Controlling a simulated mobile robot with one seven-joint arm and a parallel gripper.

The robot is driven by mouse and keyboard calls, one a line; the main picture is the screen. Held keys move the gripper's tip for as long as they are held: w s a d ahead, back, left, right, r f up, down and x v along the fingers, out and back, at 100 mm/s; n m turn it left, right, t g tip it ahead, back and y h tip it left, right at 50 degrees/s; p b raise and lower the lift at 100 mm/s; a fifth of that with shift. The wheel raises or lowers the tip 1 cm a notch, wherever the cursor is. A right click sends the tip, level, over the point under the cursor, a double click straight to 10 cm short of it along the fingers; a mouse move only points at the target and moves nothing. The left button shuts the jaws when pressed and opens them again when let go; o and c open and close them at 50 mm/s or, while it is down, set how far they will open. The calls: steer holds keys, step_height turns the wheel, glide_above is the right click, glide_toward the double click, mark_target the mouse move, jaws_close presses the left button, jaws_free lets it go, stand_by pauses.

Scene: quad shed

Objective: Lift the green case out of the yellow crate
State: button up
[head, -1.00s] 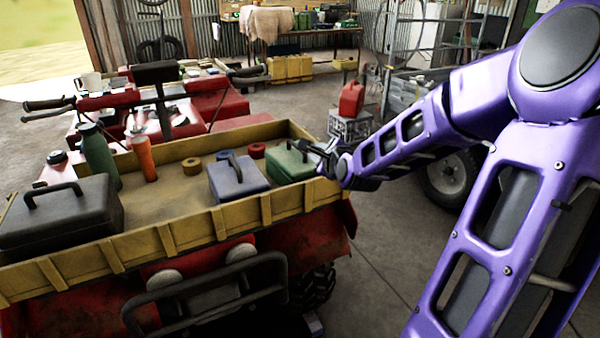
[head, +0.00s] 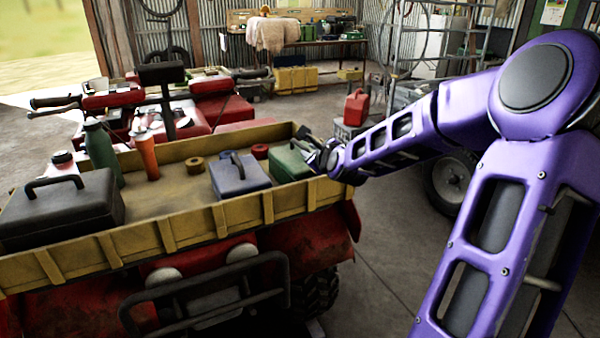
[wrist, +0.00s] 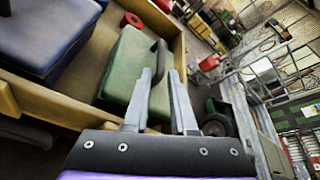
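The green case (head: 288,165) sits in the right end of the yellow crate (head: 170,228), with a dark handle on its lid. It also shows in the wrist view (wrist: 126,70), with its dark handle (wrist: 159,58) standing just beyond and roughly in line with the gap between my fingers. My gripper (wrist: 160,74) is open, its two grey fingers apart and pointing at the handle. I cannot tell whether the fingertips reach around it. In the head view my gripper (head: 312,150) is at the case's right side, over the crate's right wall, and partly hides the case.
A blue case (head: 240,178) stands close left of the green case. The crate also holds a black case (head: 62,210), a green bottle (head: 101,155), an orange bottle (head: 148,158) and tape rolls (head: 194,166).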

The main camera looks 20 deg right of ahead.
mark_target(301, 145)
steer(key=shift+r+b+x, duration=0.15)
steer(key=shift+b+x, duration=0.2)
steer(key=shift+x, duration=1.8)
steer(key=shift+r+b+x, duration=0.15)
steer(key=shift+b+x, duration=0.15)
steer(key=shift+x, duration=1.85)
steer(key=shift+w, duration=0.1)
steer(key=shift+c, duration=0.3)
steer(key=shift+a, duration=0.1)
jaws_close()
steer(key=shift+r, duration=0.15)
